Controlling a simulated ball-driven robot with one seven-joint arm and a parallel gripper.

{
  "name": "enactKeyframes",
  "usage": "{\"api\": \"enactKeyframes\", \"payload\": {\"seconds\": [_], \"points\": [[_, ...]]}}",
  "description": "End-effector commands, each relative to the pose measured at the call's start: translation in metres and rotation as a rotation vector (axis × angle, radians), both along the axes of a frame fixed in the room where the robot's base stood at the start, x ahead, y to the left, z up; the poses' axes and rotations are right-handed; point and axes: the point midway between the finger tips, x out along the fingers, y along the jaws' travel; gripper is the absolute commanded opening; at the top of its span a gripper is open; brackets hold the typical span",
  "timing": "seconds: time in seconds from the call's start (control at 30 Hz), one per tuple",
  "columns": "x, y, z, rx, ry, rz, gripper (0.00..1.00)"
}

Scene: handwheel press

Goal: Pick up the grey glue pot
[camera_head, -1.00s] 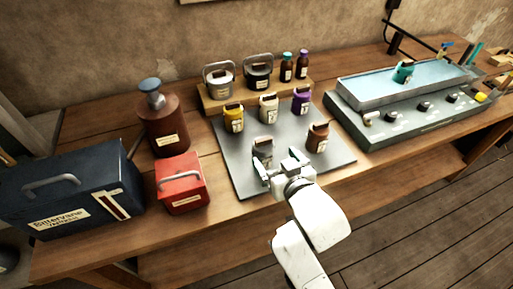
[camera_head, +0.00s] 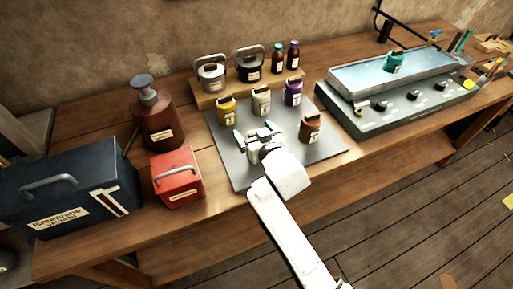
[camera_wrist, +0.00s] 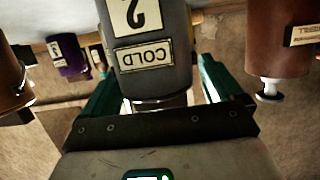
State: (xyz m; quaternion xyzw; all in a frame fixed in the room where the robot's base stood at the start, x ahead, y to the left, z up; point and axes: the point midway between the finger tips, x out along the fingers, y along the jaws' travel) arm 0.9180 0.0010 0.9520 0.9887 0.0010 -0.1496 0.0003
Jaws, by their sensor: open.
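The grey glue pot (camera_wrist: 155,82) fills the upper middle of the wrist view, upside down in the picture, with labels reading "2" and "COLD". In the head view it is hidden behind my gripper (camera_head: 256,135), which is over the front middle of the grey mat (camera_head: 228,167). My gripper is open. In the wrist view its teal fingers (camera_wrist: 160,78) stand on either side of the pot, and I cannot tell if they touch it.
Yellow (camera_head: 227,111), cream (camera_head: 261,102), purple (camera_head: 292,94) and brown (camera_head: 310,129) pots stand near on the mat. A red box (camera_head: 177,178) and brown pump bottle (camera_head: 158,125) are left. A water tray unit (camera_head: 395,80) is right.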

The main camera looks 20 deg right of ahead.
Motion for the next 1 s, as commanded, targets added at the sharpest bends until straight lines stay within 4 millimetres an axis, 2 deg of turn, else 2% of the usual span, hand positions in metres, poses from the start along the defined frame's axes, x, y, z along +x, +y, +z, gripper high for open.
{"api": "enactKeyframes", "payload": {"seconds": [0.3, 1.0], "points": [[0.003, -0.0003, -0.0011, 0.0, 0.0, 0.0, 0.92], [0.0027, 0.0003, -0.0014, 0.0, 0.001, 0.001, 0.24]]}}
